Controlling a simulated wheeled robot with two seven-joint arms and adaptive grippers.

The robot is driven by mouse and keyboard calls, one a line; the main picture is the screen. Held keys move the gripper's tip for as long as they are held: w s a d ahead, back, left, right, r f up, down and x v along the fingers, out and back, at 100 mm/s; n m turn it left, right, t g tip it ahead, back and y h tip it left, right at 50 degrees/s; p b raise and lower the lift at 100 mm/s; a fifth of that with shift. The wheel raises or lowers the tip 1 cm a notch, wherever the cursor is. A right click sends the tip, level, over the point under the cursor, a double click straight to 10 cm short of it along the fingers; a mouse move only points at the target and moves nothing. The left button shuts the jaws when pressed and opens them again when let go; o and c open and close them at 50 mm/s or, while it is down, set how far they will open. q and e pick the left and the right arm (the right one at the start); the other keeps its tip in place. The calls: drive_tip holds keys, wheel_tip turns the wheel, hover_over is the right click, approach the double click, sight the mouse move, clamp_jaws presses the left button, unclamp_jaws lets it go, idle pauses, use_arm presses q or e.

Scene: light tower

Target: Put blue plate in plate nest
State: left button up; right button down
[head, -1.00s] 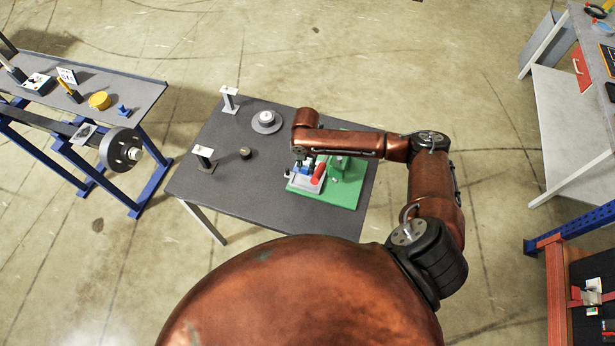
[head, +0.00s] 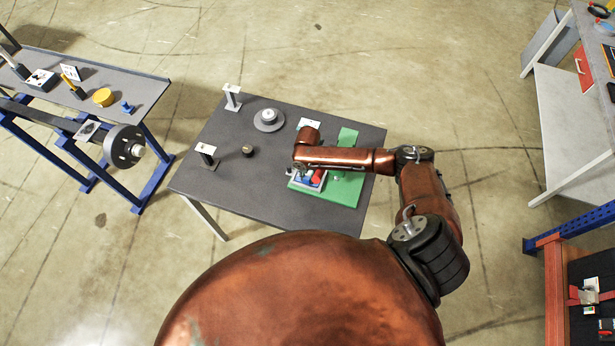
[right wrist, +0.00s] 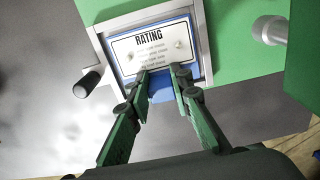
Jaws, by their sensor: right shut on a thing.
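The blue plate (right wrist: 126,77) carries a white label reading RATING. In the right wrist view it lies within the outline of the grey-walled plate nest (right wrist: 205,50); I cannot tell whether it is fully seated. My right gripper (right wrist: 162,75) is shut on the plate at its lower edge, its green fingers with dark tips on either side of a blue part. In the head view the nest (head: 294,185) sits on the green base (head: 345,189), partly hidden under my right forearm, and the gripper is hard to make out. My left gripper is not in view.
A dark handle (right wrist: 87,84) sticks out beside the nest. A red part (head: 317,175) stands close by. A grey round piece (head: 268,120), a dark knob (head: 247,151) and white-topped stands (head: 206,151) are on the dark table (head: 235,185). The table's front left is clear.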

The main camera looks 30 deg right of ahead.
drive_tip(key=shift+f, duration=0.2)
drive_tip(key=c, duration=1.7)
unclamp_jaws()
drive_tip(key=shift+c, duration=0.2)
drive_tip(key=shift+r, duration=0.1)
drive_tip(key=shift+w+r, duration=0.1)
drive_tip(key=shift+r, duration=0.4)
wheel_tip(320, 180, up, 11)
drive_tip(key=b, duration=0.1)
drive_tip(key=shift+r, duration=0.15)
